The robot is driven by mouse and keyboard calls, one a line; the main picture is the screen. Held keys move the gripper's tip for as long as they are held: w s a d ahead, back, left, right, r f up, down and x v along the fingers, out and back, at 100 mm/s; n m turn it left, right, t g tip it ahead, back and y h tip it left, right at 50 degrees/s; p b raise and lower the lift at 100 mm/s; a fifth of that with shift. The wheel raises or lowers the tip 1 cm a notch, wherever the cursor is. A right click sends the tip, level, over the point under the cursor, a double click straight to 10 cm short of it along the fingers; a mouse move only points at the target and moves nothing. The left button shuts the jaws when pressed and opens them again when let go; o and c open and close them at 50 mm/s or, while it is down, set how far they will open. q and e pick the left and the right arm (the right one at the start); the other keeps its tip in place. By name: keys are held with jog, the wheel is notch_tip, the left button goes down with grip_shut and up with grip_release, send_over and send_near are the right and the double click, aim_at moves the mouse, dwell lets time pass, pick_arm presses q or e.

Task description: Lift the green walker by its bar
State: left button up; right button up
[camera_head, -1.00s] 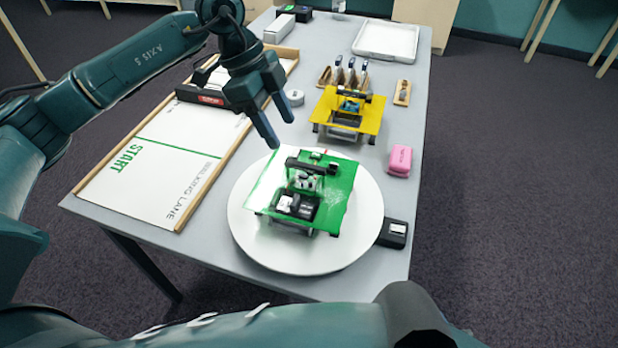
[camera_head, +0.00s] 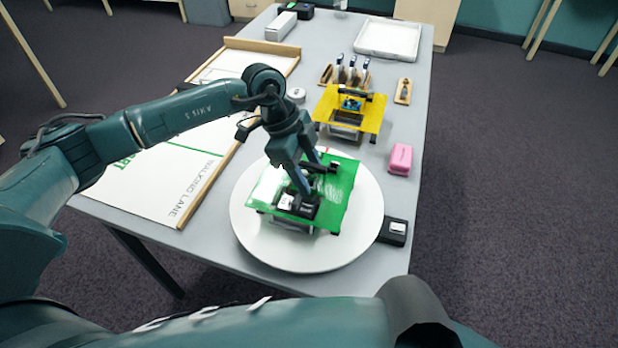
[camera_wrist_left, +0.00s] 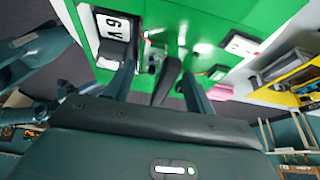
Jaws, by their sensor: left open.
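The green walker (camera_head: 342,189), a flat green plate with black parts on top, stands on the round white turntable (camera_head: 355,239). Its dark bar (camera_head: 322,168) rises above the plate and is partly hidden by my left gripper. My left gripper (camera_head: 311,177) points down over the walker, open, with its fingers around the bar's height. In the left wrist view the green plate (camera_wrist_left: 222,22) fills the top, and a dark bar-like part (camera_wrist_left: 167,80) lies between the two spread fingers. I cannot tell whether either finger touches it. My right gripper is not in view.
A yellow walker (camera_head: 368,119) stands behind the turntable. A pink block (camera_head: 400,158) and a small black box (camera_head: 393,231) lie to the right. The walking lane board (camera_head: 160,186) with its wooden rim lies left. A white tray (camera_head: 388,39) is at the back.

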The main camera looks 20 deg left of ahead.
pick_arm(q)
jog(key=shift+c, duration=0.3)
jog(key=c, duration=0.7)
jog(key=shift+r, duration=0.1)
jog(key=shift+c, duration=0.4)
